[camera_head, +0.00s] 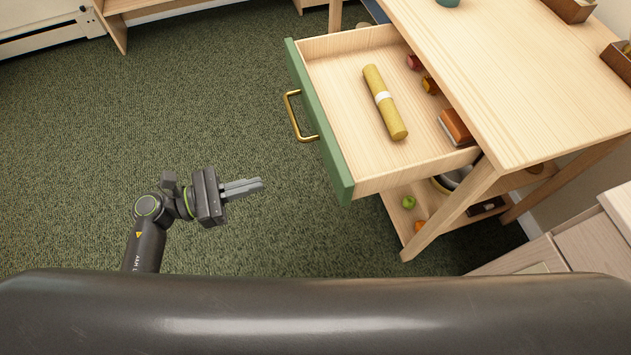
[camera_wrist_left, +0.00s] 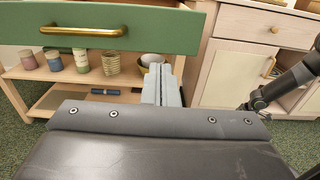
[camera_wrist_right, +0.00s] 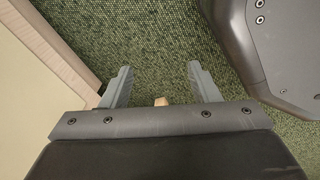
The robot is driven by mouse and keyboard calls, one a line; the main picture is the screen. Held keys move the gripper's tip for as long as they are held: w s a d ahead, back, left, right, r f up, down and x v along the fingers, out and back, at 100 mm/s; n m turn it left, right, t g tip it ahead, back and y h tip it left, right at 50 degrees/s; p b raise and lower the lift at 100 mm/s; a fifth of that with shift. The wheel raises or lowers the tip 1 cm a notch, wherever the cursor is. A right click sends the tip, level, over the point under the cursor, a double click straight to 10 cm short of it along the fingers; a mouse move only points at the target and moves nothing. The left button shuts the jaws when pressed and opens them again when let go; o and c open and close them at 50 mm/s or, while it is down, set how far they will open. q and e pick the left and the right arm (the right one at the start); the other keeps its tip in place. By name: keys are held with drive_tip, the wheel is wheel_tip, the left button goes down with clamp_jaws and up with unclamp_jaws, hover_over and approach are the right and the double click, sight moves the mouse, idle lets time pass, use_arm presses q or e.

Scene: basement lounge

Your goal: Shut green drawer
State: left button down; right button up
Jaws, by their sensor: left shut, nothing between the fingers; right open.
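The green drawer (camera_head: 321,128) is pulled well out from the light wooden table (camera_head: 500,60). Its green front carries a brass handle (camera_head: 297,117) and faces left in the head view. Inside lie a yellow roll with a white band (camera_head: 385,102), an orange-brown block (camera_head: 455,127) and small round items. My left gripper (camera_head: 258,186) is shut and empty, apart from the drawer front, to its lower left. In the left wrist view the green front (camera_wrist_left: 150,30) spans the top, with the left fingers (camera_wrist_left: 162,85) before it. My right gripper (camera_wrist_right: 158,85) is open and empty, above carpet.
A lower shelf (camera_wrist_left: 75,74) under the drawer holds several cups and bowls. A pale wooden cabinet (camera_wrist_left: 245,60) stands to the right in the left wrist view. The green carpet (camera_head: 200,90) left of the drawer is clear.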

sight(329, 164)
use_arm(q)
drive_tip(key=p+x, duration=0.3)
drive_tip(key=x, duration=1)
drive_tip(key=shift+w+d, duration=0.2)
drive_tip(key=shift+d, duration=0.2)
use_arm(e)
drive_tip(key=shift+s+a+r, duration=0.15)
drive_tip(key=shift+s+r, duration=0.75)
drive_tip(key=shift+r, duration=0.05)
use_arm(q)
drive_tip(key=shift+w+f, duration=0.1)
use_arm(e)
drive_tip(key=shift+f, duration=0.1)
